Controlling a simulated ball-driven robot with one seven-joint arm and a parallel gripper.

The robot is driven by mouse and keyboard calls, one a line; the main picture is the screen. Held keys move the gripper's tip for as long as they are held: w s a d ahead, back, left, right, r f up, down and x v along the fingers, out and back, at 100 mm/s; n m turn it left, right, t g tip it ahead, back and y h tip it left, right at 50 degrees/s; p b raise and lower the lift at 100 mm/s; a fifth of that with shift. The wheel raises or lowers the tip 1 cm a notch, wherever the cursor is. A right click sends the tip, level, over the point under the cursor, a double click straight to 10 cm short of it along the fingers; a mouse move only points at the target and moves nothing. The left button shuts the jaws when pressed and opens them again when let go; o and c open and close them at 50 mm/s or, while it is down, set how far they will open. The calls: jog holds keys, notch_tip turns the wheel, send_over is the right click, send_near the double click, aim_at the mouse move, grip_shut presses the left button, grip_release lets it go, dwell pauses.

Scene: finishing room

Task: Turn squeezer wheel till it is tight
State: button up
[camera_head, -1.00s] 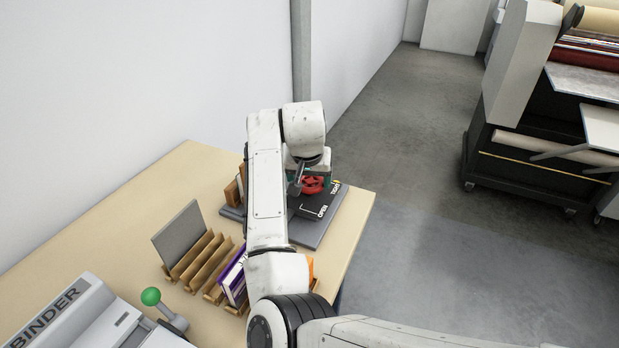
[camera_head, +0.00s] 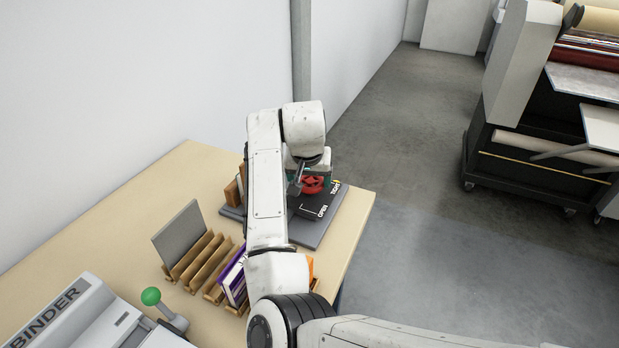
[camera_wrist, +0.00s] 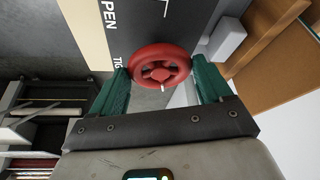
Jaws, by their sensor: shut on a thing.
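The red squeezer wheel (camera_head: 312,187) is on the squeezer, above its dark plate (camera_head: 306,208) lettered OPEN and TIGHT, at the far end of the table. In the wrist view the wheel (camera_wrist: 160,66) lies between the two green fingers of my gripper (camera_wrist: 161,69), which is shut on its rim from both sides. My arm hides part of the squeezer and most of my gripper in the head view. How tight the wheel is cannot be seen.
A wooden rack (camera_head: 201,262) with a grey board and books stands left of my arm. A binder machine (camera_head: 75,318) with a green-knobbed lever (camera_head: 151,297) is at the near left. The wall is behind the table (camera_head: 120,215); open floor lies right.

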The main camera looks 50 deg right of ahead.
dwell(0.4)
jog(key=o, duration=1)
jog(key=v, duration=1)
jog(key=shift+a+r+b, duration=0.1)
jog(key=shift+r+b, duration=0.2)
jog(key=shift+r, duration=0.1)
